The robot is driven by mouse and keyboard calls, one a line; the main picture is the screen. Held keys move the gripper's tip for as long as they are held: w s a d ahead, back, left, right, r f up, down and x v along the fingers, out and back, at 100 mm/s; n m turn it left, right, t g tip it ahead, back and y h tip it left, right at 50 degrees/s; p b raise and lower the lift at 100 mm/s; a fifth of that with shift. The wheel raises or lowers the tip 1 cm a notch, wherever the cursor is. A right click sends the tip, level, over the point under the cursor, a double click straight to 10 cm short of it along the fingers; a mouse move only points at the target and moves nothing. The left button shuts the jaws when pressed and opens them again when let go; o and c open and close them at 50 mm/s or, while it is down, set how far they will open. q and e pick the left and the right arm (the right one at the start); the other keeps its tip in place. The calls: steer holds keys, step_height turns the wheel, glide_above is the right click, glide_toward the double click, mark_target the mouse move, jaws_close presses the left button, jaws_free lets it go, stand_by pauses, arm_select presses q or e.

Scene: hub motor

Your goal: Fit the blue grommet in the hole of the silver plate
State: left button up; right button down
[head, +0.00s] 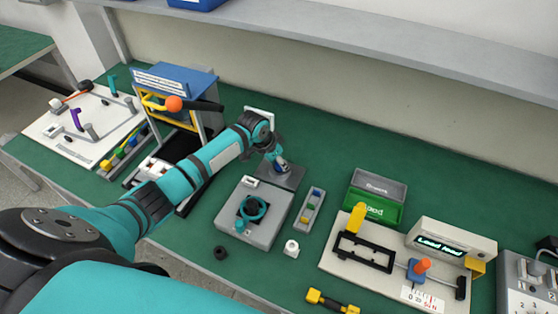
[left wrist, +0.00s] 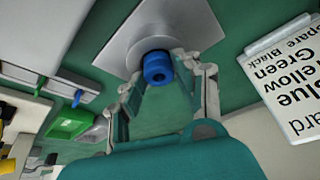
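The silver plate (head: 291,181) lies on the green bench, beneath my left gripper (head: 280,166). In the left wrist view the plate (left wrist: 112,55) is large, with a round raised part in its middle. The blue grommet (left wrist: 157,67) sits between the fingertips of my left gripper (left wrist: 159,68), which close in on both its sides. It lies over the dark hole edge at the plate's middle; how deep it sits in the hole I cannot tell. In the head view only a small blue part shows at the gripper. My right gripper is not in view.
A grey block with a teal ring (head: 257,232) stands in front of the plate. A narrow tray (head: 306,221) with coloured pieces lies right of it. Green and grey bins (head: 375,208) stand further right. A blue-topped rack (head: 176,80) stands behind my left arm. A label card (left wrist: 295,95) lies near the plate.

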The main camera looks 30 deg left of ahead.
arm_select(q)
steer(key=o, duration=0.4)
steer(key=v, duration=1.2)
steer(key=shift+s, duration=0.1)
